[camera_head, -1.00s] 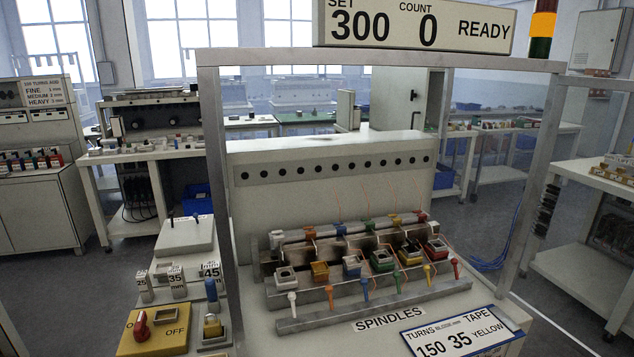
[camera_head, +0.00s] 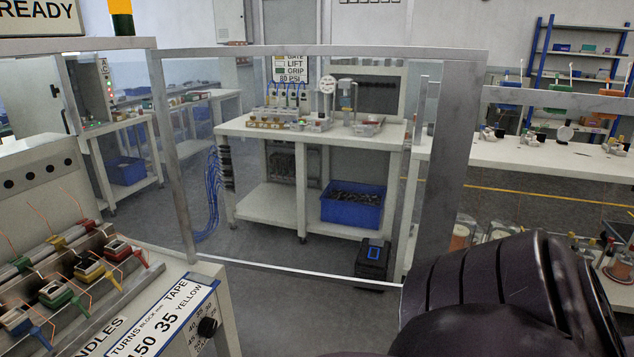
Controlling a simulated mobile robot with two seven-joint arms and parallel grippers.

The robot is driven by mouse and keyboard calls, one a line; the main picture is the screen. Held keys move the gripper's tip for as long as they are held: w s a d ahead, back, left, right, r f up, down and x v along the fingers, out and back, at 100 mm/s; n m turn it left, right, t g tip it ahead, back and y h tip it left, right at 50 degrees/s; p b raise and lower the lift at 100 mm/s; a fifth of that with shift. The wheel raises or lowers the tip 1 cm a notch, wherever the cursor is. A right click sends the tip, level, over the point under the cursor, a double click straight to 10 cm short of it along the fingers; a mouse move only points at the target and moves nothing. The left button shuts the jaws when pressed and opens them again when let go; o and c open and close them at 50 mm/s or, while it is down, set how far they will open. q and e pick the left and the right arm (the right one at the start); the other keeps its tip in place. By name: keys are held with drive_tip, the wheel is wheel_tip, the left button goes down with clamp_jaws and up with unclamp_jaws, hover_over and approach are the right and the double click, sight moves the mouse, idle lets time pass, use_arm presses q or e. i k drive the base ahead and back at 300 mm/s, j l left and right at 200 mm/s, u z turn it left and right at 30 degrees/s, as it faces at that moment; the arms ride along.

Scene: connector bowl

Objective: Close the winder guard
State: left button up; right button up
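The winder guard (camera_head: 320,50) is a clear panel in a grey metal frame. It stands open, swung out to the right of the winder, its left upright (camera_head: 172,165) beside the machine's front corner. Its bottom rail (camera_head: 300,272) runs toward my dark arm link at the lower right, which covers the guard's lower right corner. The winder (camera_head: 40,185) is at the left, its spindles with coloured bobbins (camera_head: 90,264) uncovered. Neither gripper is in view. Whether my arm touches the guard cannot be told.
A label plate (camera_head: 165,315) and a black knob (camera_head: 207,327) are on the winder's front. Behind the clear panel stand a white workbench (camera_head: 310,133), a blue bin (camera_head: 352,205) and a black box (camera_head: 372,258). Another bench (camera_head: 545,157) is at the right. Grey floor lies between.

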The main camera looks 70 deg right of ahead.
sight(462, 78)
drive_tip(key=k+l+u, duration=0.1)
drive_tip(key=k+l, duration=0.35)
drive_tip(key=l, duration=0.3)
drive_tip(key=k+l+u, duration=0.15)
drive_tip(key=k+l, duration=0.35)
drive_tip(key=l, duration=0.2)
drive_tip(key=k+l+u, duration=0.1)
drive_tip(key=k+l, duration=0.4)
drive_tip(key=l, duration=0.15)
drive_tip(key=k+l, duration=0.2)
drive_tip(key=l, duration=0.2)
drive_tip(key=k+l+u, duration=0.15)
drive_tip(key=l, duration=0.65)
drive_tip(key=k+l+u, duration=0.1)
drive_tip(key=l, duration=0.6)
drive_tip(key=i+l, duration=0.1)
drive_tip(key=l, duration=0.2)
